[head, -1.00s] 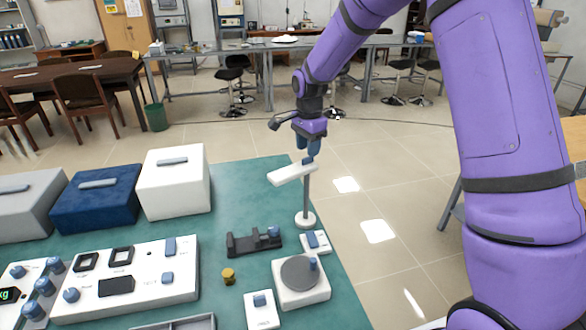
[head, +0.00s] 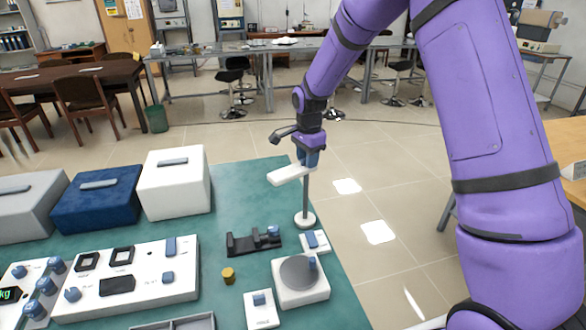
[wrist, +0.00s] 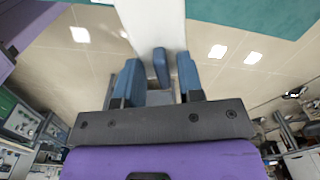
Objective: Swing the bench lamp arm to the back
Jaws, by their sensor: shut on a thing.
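The bench lamp has a white arm (head: 290,176) on a thin grey post (head: 306,198) with a round white base (head: 305,219), near the right edge of the green bench top. Its arm points left and toward the front from the post. A blue handle (wrist: 161,66) stands up on the lamp arm. My gripper (head: 308,160) is above the post, with its blue fingers around that handle; the fingers hide the handle in the head view. In the wrist view, my gripper (wrist: 160,80) has one finger on each side of the handle, and the white lamp arm runs upward.
A black cradle (head: 254,242), a small white switch box (head: 316,241) and a white device with a grey disc (head: 300,280) stand near the lamp base. White (head: 173,182) and blue (head: 97,198) boxes stand left. Open floor lies beyond the bench's right edge.

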